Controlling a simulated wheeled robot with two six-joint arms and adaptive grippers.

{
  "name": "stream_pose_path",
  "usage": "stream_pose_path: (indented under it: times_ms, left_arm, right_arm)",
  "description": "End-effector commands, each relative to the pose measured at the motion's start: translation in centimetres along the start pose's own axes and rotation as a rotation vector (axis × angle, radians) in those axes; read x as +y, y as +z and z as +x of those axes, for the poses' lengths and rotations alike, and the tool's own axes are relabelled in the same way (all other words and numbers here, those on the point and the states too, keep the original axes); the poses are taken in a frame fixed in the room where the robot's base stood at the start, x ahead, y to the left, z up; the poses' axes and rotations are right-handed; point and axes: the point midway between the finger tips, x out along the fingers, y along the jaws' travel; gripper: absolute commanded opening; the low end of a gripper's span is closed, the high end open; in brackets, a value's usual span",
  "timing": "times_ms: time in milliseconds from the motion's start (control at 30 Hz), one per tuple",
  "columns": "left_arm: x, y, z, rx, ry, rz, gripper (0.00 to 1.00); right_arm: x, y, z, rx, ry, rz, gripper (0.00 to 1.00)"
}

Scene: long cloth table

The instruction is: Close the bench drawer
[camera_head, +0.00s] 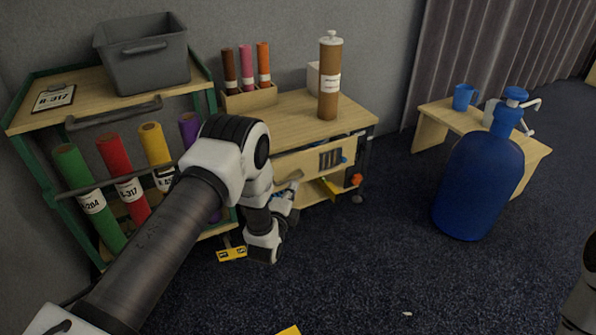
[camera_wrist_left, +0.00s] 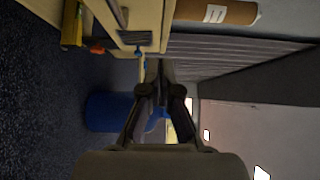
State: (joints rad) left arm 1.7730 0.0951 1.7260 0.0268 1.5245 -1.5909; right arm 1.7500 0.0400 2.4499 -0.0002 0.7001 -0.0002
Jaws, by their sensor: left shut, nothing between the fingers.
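The wooden bench (camera_head: 300,120) stands against the wall, with its light wooden drawer front (camera_head: 300,164) below the top. My left arm reaches across to it, and my left gripper (camera_head: 286,197) is at the drawer's left end, partly hidden by my wrist. A grey bar, perhaps the drawer handle, shows just beside the gripper. In the left wrist view the two fingers of my left gripper (camera_wrist_left: 160,68) are together and empty, with the bench front (camera_wrist_left: 136,16) close by. I cannot tell contact or how far the drawer is out. My right gripper is out of view.
A green-framed cart (camera_head: 32,160) with coloured rolls and a grey bin (camera_head: 145,65) stands left of the bench. A brown canister (camera_head: 329,80) stands on the bench. A large blue bottle (camera_head: 480,185) stands right, by a small table (camera_head: 435,113). Open carpet lies between.

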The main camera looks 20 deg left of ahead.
Motion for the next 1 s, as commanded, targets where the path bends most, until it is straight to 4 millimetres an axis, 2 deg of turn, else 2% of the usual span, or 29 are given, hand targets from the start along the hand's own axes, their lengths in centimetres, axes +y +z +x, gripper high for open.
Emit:
stream_pose_path:
  times_ms: [67,200,300,467,867,1000]
  left_arm:
    - [-0.3,0.0,-0.6,0.0,0.002,0.0,0.0]
    - [-0.6,0.4,-1.3,-0.001,0.003,0.001,0.0]
    - [0.2,0.6,-1.5,-0.001,0.0,0.001,0.0]
    - [1.1,0.6,0.0,-0.001,-0.004,0.0,0.0]
    - [1.3,0.6,8.5,0.0,-0.006,0.0,0.0]
    - [1.3,2.4,10.2,-0.003,-0.002,0.0,0.0]
  right_arm:
    - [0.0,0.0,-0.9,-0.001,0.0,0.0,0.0]
    - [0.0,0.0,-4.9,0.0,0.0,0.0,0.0]
    - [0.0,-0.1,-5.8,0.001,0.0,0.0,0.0]
    - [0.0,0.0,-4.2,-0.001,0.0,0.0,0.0]
    - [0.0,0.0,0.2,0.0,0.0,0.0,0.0]
    - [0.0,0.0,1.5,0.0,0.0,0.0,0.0]
